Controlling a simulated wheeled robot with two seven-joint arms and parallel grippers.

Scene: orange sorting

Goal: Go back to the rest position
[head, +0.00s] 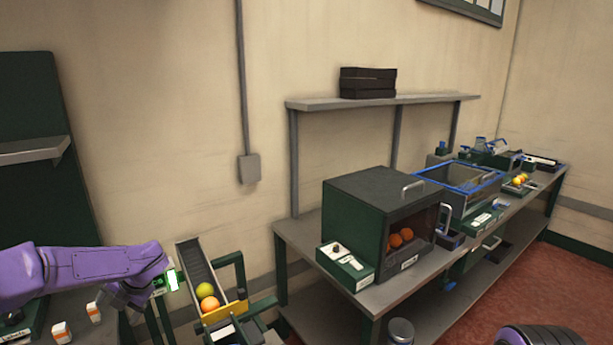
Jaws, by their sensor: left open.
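My left gripper (136,305) is at the end of the purple arm that comes in from the left. It is open and points down, just left of the sloped chute (197,262). A yellow-green fruit (204,289) and an orange (210,304) lie at the chute's low end, against its yellow lip. I see nothing held in the left gripper, though its fingertips are small and partly hidden. My right gripper is not in view; only a dark rounded part of my own body shows at the bottom right.
A long bench (388,296) runs along the wall at right. Red floor is free at far right.

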